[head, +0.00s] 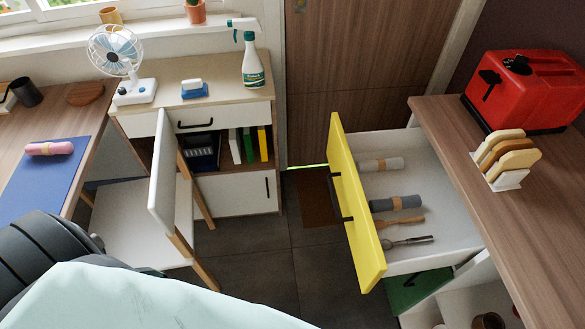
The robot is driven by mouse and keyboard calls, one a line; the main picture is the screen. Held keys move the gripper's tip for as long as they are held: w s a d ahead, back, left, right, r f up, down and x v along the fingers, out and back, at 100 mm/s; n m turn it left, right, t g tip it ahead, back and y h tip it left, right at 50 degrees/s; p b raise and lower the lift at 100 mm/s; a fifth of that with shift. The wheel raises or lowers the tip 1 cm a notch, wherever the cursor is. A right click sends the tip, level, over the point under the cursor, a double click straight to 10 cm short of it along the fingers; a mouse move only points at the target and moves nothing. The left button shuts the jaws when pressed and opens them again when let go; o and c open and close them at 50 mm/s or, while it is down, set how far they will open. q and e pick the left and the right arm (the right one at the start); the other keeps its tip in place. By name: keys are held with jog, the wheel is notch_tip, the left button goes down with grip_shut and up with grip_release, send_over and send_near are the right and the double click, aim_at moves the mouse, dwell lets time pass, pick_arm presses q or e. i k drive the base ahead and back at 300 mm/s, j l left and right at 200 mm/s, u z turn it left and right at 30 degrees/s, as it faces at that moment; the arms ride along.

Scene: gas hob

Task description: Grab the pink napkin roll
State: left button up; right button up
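The pink napkin roll (49,148), with a tan band around its middle, lies on its side on a blue mat (38,187). The mat lies on the wooden desk (62,118) at the left. Nothing touches the roll except the mat under it. Neither of my grippers shows in the head view, so I cannot tell their state or their distance from the roll.
A white chair (163,180) stands right of the desk. A dark ribbed shape and a pale surface fill the lower left. An open yellow-fronted drawer (352,205) holds two other rolls, white (380,164) and grey (396,203), plus utensils. Tiled floor (255,262) is clear between.

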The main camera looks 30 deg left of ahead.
aim_at(48, 148)
jog(key=u, duration=2.45)
